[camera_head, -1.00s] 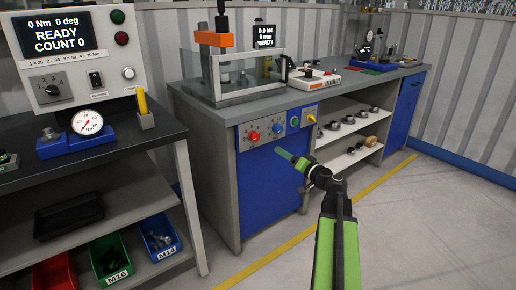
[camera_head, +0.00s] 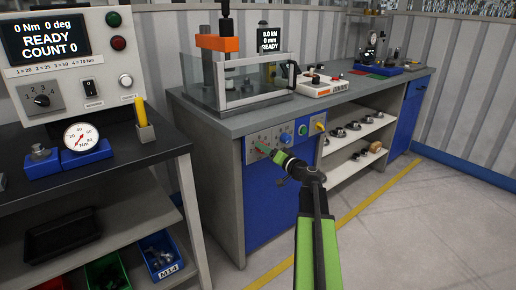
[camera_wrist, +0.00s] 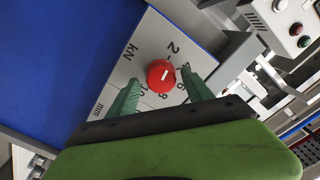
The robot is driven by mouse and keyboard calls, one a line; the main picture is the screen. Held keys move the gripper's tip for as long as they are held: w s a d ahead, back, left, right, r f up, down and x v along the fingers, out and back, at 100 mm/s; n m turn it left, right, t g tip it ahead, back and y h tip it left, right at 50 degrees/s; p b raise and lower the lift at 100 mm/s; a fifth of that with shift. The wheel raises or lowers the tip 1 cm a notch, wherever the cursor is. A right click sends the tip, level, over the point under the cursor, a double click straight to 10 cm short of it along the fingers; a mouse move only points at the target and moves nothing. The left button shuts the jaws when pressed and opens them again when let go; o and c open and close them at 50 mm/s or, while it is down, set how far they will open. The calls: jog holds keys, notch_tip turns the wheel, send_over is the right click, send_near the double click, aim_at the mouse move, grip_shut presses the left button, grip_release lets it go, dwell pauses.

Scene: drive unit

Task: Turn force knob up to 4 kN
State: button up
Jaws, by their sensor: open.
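The red force knob (camera_wrist: 160,76) sits on a grey panel with a kN scale in the wrist view. Its white mark tilts up and right; I cannot tell exactly which number it meets. My gripper (camera_wrist: 159,82) is open, one green finger on each side of the knob in that view. I cannot tell whether either finger touches it. In the head view my gripper (camera_head: 266,151) is at the left part of the control panel (camera_head: 254,156) and largely covers the knob there. The press display (camera_head: 268,37) shows kN, mm and READY.
The press (camera_head: 220,60) stands on the bench above. The torque bench (camera_head: 100,165) is at left. The floor (camera_head: 400,225) at right is clear.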

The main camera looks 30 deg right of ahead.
jog(key=shift+w+a, duration=0.1)
jog(key=shift+w, duration=0.1)
jog(key=shift+c, duration=0.5)
grip_shut()
jog(key=m, duration=0.9)
jog(key=shift+s+f+m, duration=0.1)
jog(key=shift+m, duration=0.2)
dwell(0.4)
jog(key=shift+o, duration=0.5)
grip_release()
